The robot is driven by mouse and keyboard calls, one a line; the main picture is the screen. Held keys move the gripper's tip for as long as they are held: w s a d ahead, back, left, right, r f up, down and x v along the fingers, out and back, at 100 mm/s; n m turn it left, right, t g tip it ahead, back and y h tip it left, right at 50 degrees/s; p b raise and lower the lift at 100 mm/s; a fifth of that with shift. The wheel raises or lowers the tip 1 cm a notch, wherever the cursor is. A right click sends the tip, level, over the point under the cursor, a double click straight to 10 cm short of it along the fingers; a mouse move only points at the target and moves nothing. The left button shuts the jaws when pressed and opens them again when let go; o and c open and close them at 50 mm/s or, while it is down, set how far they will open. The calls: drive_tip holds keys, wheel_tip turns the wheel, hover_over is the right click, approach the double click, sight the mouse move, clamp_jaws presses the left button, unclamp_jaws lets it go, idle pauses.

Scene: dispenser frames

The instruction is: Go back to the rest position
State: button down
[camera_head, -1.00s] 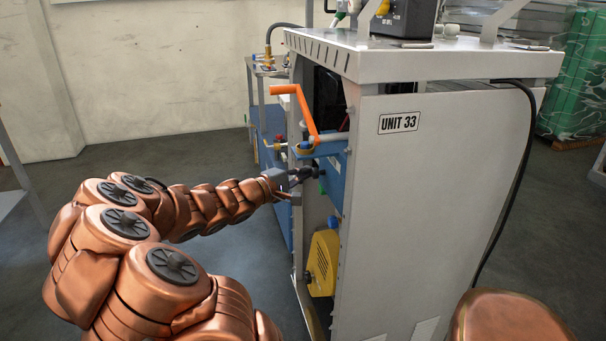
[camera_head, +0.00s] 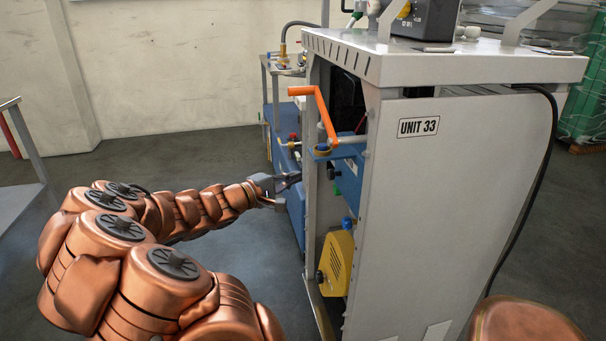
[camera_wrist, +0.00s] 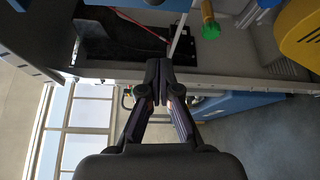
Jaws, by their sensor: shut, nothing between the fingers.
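My gripper (camera_head: 290,180) is at the end of my copper-coloured arm, just left of the open front of the grey cabinet marked UNIT 33 (camera_head: 410,190). In the wrist view my gripper (camera_wrist: 158,72) has its two dark fingers together with nothing between them. The fingers point towards the cabinet's opening, and no contact with it shows. Part of the fingertips is hard to make out in the head view.
An orange crank handle (camera_head: 322,112) sticks out of the cabinet front above my gripper. A yellow box (camera_head: 336,263) sits low in the opening. A blue unit (camera_head: 290,195) stands behind.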

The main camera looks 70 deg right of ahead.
drive_tip(key=shift+v, duration=1.35)
drive_tip(key=shift+a, duration=0.1)
drive_tip(key=s+a+f+n+t+y, duration=0.1)
drive_tip(key=a+f+t+y, duration=0.3)
drive_tip(key=a, duration=1.3)
drive_tip(key=s+a+f+n+y, duration=0.15)
drive_tip(key=a+y, duration=0.45)
drive_tip(key=a, duration=1)
drive_tip(key=s+a+f+n+t+y, duration=0.15)
drive_tip(key=a+f+y, duration=0.3)
drive_tip(key=a, duration=1.25)
wheel_tip(320, 180, up, 26)
drive_tip(key=t+p, duration=0.1)
drive_tip(key=p, duration=2.3)
drive_tip(key=shift+d, duration=0.3)
drive_tip(key=shift+d+f+y, duration=0.1)
drive_tip(key=shift+f+y, duration=0.1)
drive_tip(key=shift+y, duration=0.05)
